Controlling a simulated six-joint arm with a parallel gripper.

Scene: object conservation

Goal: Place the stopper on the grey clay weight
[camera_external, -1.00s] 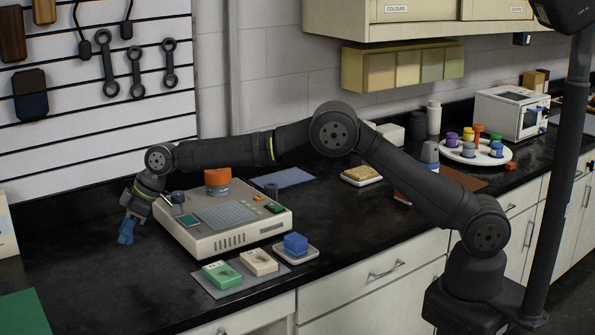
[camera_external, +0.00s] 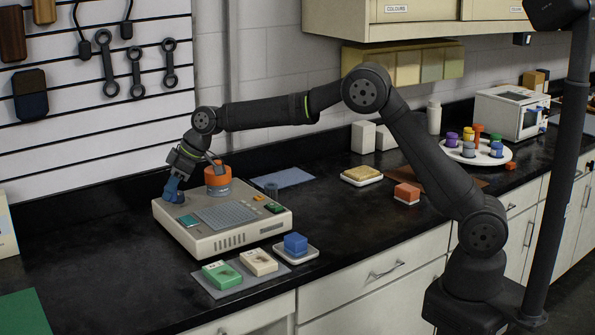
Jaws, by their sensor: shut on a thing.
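My gripper (camera_external: 174,190) points down over the back left corner of the cream instrument box (camera_external: 240,240). Blue shows at its tip; I cannot tell whether this is the fingers or a held thing. I cannot pick out the stopper for certain.
An orange and grey round pot (camera_external: 217,181) stands on the box, close right of my gripper. In front lie a green block (camera_external: 221,275), a cream block (camera_external: 259,262) and a blue block (camera_external: 295,243) on a dish.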

